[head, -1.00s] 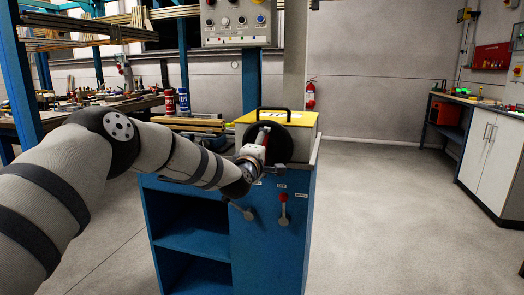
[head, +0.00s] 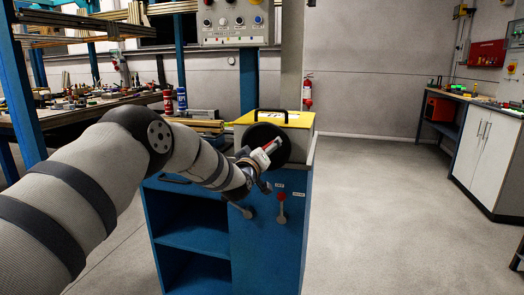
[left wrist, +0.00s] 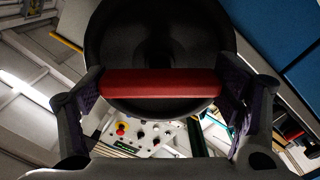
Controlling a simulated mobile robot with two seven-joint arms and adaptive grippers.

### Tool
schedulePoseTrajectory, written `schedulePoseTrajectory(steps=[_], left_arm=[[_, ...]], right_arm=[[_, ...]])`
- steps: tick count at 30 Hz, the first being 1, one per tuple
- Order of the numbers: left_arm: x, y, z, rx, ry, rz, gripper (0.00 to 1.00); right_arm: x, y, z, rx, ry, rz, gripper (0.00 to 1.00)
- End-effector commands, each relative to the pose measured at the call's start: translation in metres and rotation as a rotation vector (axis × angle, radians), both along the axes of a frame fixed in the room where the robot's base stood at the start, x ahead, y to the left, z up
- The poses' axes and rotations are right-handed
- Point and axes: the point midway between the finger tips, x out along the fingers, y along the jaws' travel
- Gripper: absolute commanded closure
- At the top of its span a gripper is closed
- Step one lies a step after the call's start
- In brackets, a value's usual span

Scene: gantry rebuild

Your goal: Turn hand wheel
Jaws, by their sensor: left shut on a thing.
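The black round hand wheel (head: 280,139) is on the near face of the blue cabinet with a yellow top, and my left gripper partly hides it in the head view. It fills the upper middle of the left wrist view (left wrist: 160,25). A red bar (left wrist: 160,83) lies across its lower part there. My left gripper (head: 267,153) is at the wheel. In the wrist view its two fingers (left wrist: 160,92) stand at either end of the red bar, shut on it. My right gripper is in neither view.
Two levers with round knobs, one red (head: 282,197), hang on the cabinet front (head: 265,235) below the wheel. A button panel (head: 233,24) is above and behind. A cluttered workbench (head: 100,115) stands at left. Open floor (head: 375,220) lies to the right.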

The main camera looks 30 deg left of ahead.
Motion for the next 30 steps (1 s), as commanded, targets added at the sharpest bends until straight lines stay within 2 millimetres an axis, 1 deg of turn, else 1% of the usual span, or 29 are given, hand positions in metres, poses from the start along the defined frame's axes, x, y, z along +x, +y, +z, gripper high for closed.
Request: schedulePoseTrajectory(steps=[1, 9, 24, 25, 27, 30], left_arm=[[-0.0001, 0.0009, 0.0029, 0.022, 0.001, 0.002, 0.67], [0.0000, 0.0008, 0.0022, 0.094, 0.019, 0.001, 0.67], [0.0001, 0.0009, 0.0021, 0.109, 0.021, 0.002, 0.67], [0.0001, 0.0009, 0.0022, 0.108, 0.021, 0.002, 0.12], [0.0001, 0.0007, 0.0020, 0.108, 0.022, 0.001, 0.00], [0.0001, 0.0006, 0.0014, 0.108, 0.023, 0.001, 0.00]], right_arm=[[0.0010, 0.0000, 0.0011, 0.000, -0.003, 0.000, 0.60], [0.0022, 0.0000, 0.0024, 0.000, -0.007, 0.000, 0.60], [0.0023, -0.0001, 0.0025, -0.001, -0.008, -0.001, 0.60], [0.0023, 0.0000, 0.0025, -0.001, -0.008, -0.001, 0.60], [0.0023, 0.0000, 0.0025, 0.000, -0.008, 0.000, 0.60], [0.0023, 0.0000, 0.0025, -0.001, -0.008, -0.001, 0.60]])
